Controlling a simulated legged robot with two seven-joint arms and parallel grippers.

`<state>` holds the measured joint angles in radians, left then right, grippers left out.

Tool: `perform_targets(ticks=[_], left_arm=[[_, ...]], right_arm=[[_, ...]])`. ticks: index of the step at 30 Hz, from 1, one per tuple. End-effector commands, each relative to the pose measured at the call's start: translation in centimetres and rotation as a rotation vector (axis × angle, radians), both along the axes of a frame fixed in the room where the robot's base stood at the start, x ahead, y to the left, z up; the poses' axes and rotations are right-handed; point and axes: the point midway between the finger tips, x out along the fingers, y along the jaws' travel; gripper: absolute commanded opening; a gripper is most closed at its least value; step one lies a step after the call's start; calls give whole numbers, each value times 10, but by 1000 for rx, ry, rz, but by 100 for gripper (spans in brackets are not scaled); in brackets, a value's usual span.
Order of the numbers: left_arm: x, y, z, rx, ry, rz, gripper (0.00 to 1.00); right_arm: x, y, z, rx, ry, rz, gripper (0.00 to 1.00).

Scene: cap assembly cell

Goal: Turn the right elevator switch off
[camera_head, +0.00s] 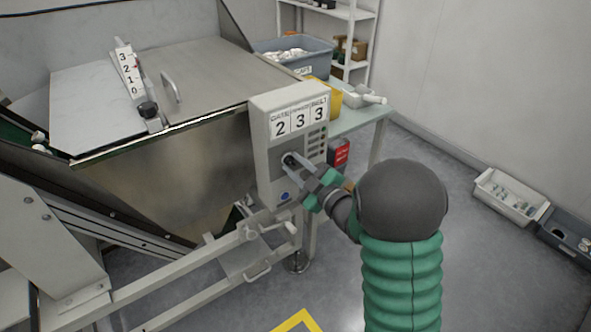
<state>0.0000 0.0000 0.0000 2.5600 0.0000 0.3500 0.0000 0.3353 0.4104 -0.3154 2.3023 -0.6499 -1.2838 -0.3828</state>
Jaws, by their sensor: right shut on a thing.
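The grey control box (262,143) stands in the middle, with a display reading 2 3 3 at its top. A dark round switch knob (288,158) sits on its front face, above a blue button (285,196). My right gripper (291,162) reaches the box from the right and is shut on the switch knob, its fingertips at the knob and partly covering it. The knob's exact setting is too small to tell. My left gripper is not in view.
A metal hopper (190,170) with a lid stands left of the box. A table (352,119) with a grey bin (318,58) and a yellow container is behind. Metal rails (180,310) run in front. White (508,196) and dark bins lie on the floor at right.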

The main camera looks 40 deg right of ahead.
Motion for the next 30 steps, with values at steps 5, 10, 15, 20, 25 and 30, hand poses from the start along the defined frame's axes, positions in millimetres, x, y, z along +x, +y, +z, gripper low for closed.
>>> perform_targets(ticks=[5, 10, 15, 20, 25, 30], left_arm=[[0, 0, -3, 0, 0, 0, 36], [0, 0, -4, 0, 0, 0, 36], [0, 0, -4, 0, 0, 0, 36], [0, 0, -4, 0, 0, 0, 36], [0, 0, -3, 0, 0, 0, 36], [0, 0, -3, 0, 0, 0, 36]], right_arm=[[0, 1, -3, -40, 6, 2, 0], [-1, 1, -3, -52, 8, 2, 0], [-1, 1, -3, -52, 8, 2, 0], [-1, 1, -3, -51, 8, 3, 32], [0, 1, -2, -51, 6, 2, 48], [0, 0, -1, -51, 4, 2, 48]])
